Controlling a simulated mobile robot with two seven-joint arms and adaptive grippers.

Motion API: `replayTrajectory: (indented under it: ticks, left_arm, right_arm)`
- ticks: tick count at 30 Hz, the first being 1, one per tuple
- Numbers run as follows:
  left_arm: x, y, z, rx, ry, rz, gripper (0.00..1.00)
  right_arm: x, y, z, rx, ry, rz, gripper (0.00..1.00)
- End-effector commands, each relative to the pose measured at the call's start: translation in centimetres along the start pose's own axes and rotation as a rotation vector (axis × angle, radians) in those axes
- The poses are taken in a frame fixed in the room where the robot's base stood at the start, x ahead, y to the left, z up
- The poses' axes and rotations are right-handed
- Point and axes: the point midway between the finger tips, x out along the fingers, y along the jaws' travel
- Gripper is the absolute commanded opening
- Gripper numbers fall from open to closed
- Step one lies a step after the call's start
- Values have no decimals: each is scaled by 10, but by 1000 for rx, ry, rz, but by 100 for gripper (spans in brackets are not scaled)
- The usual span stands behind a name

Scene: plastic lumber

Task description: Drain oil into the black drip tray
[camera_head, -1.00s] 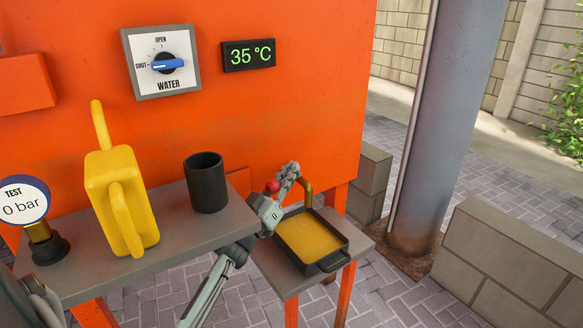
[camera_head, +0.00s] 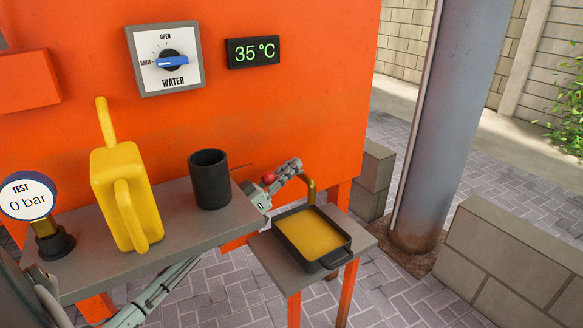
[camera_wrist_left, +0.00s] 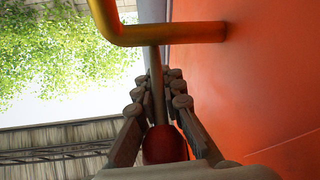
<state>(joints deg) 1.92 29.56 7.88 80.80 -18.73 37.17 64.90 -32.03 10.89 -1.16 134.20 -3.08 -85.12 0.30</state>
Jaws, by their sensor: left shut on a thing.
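The black drip tray (camera_head: 338,262) sits on a low grey stand and holds amber oil (camera_head: 312,236). A brass spout (camera_head: 311,188) bends down over the tray's back edge; its pipe also shows in the left wrist view (camera_wrist_left: 170,34). My left gripper (camera_head: 291,168) is beside the spout, behind the tray. It is shut on the drain lever, a rod (camera_wrist_left: 154,84) with a red knob (camera_wrist_left: 163,145). The knob shows between the fingers in the left wrist view. Whether oil is flowing from the spout is not clear. My right gripper is not in view.
A grey shelf (camera_head: 188,232) holds a yellow jug (camera_head: 128,200), a black cup (camera_head: 210,180) and a test gauge (camera_head: 28,197) reading 0 bar. A grey post (camera_head: 440,130) stands right.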

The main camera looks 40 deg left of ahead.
Motion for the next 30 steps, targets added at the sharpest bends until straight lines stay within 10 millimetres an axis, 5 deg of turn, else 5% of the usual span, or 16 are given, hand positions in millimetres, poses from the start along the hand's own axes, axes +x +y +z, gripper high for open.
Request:
replayTrajectory:
  ticks: [3, 4, 9, 20, 30]
  left_arm:
    - [1, -1, -3, -1, 4, -2, 0]
    - [1, -1, -3, -2, 4, -2, 10]
    - [1, -1, -2, -1, 3, -2, 31]
    - [-4, -1, 0, 0, -1, -2, 31]
    - [-68, -1, 1, 0, -4, -3, 31]
  right_arm:
    - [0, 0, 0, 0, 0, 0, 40]
    - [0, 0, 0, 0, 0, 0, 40]
    - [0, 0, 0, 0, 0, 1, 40]
    - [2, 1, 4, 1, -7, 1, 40]
    - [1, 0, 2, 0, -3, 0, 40]
